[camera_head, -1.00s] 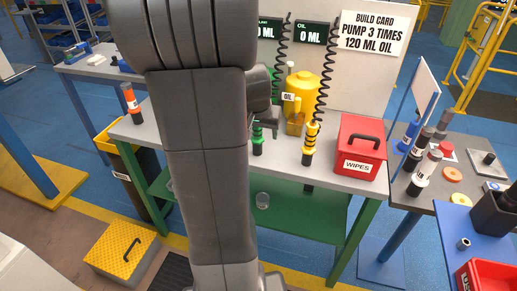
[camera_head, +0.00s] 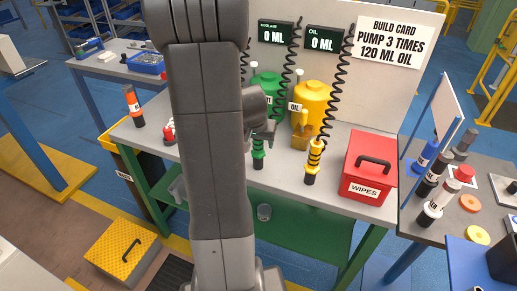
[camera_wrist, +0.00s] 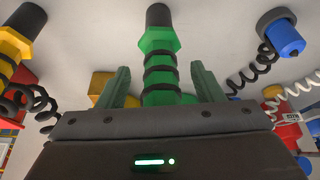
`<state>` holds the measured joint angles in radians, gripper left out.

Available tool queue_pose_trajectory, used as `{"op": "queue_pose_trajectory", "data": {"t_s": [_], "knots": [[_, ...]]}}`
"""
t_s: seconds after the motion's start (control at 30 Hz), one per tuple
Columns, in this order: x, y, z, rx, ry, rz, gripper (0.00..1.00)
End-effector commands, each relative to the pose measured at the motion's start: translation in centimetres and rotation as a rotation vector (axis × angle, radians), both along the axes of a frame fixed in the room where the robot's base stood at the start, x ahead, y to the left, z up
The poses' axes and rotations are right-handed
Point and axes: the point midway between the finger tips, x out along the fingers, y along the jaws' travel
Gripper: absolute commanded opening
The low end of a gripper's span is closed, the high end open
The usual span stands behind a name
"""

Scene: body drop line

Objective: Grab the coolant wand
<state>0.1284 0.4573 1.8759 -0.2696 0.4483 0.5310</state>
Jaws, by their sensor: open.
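The coolant wand is green with black rings and a black tip. In the head view the coolant wand (camera_head: 258,155) stands near the bench's front edge, just right of my arm. In the wrist view the wand (camera_wrist: 158,62) lies between the two green fingers of my gripper (camera_wrist: 159,70), with gaps on both sides. My gripper is open and not closed on it. In the head view my gripper (camera_head: 266,131) is partly hidden by my arm, beside the wand's upper part. The green coolant tank (camera_head: 268,86) stands behind, partly hidden.
A yellow oil wand (camera_head: 314,160) stands to the right, before the yellow oil tank (camera_head: 312,105). A red wipes box (camera_head: 368,165) sits further right. Black coiled cords (camera_head: 338,85) hang nearby. The wrist view also shows a blue-tipped tool (camera_wrist: 287,40) at right.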

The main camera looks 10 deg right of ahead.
Motion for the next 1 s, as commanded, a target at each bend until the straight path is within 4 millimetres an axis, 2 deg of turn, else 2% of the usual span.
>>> {"op": "queue_pose_trajectory", "data": {"t_s": [0.07, 0.3, 0.53, 0.67, 1.0], "knots": [[0.0, 0.0, 0.0, 0.000, 0.000, 0.000, 0.57], [0.0, 0.0, 0.0, 0.000, 0.000, 0.000, 0.10], [0.0, 0.0, 0.1, 0.000, -0.001, 0.000, 0.09], [0.1, 0.0, 1.1, -0.001, -0.005, 0.000, 0.09], [0.1, 0.0, 7.5, -0.002, -0.007, 0.000, 0.08]]}}
